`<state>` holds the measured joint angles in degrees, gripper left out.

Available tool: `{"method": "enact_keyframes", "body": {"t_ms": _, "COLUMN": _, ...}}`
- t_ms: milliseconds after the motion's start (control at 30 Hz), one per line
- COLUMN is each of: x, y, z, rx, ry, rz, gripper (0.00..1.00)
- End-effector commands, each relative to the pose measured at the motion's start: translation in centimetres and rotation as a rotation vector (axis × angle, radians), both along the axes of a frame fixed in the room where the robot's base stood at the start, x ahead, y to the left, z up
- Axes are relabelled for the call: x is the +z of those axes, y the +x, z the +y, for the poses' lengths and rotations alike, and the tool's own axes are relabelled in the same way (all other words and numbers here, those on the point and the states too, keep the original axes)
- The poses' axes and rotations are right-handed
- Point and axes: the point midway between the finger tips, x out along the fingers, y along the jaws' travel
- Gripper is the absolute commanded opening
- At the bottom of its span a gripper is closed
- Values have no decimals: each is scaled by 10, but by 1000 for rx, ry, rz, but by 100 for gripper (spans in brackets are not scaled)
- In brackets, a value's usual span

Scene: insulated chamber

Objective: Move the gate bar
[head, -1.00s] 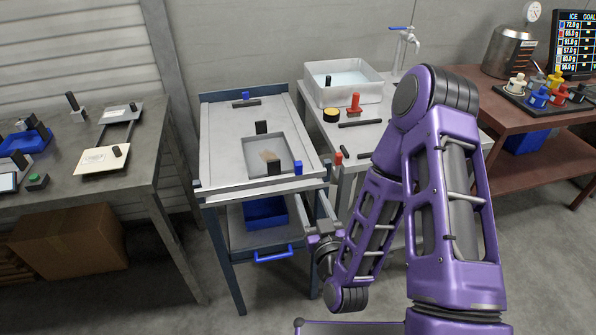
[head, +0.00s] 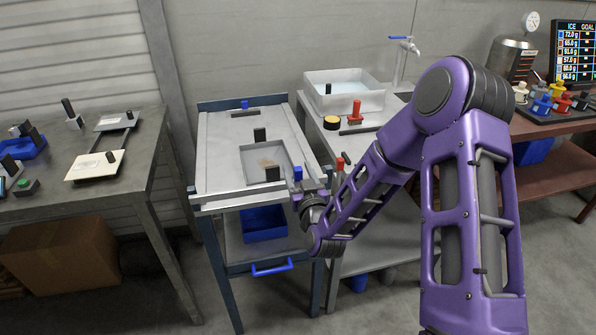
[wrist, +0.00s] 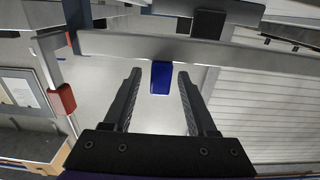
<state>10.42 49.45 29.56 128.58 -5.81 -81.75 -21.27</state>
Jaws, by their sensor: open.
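The gate bar (head: 238,197) is a long pale metal bar across the front edge of the cart's tray top. A blue handle (head: 297,173) is at its right end. In the wrist view the bar (wrist: 110,44) runs across the picture, and the blue handle (wrist: 161,84) hangs from it between my fingers. My gripper (wrist: 160,74) is open, with one finger on each side of the handle and visible gaps to it. In the head view my gripper (head: 300,190) is at the cart's front right corner, its fingers partly hidden.
The cart top (head: 222,150) holds a shallow tray (head: 285,155) with black handles. A sink table with a white basin (head: 345,95) and a red-handled tool (head: 356,110) stands close on the right. A grey workbench (head: 140,160) is on the left.

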Motion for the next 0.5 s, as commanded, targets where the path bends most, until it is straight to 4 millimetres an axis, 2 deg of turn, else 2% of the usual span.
{"method": "enact_keyframes", "body": {"t_ms": 267, "x": 0, "y": 2, "z": 1, "rx": 0, "ry": 0, "rz": 0, "gripper": 57}}
{"method": "enact_keyframes", "body": {"t_ms": 500, "x": 0, "y": 2, "z": 1, "rx": 0, "ry": 0, "rz": 0, "gripper": 16}}
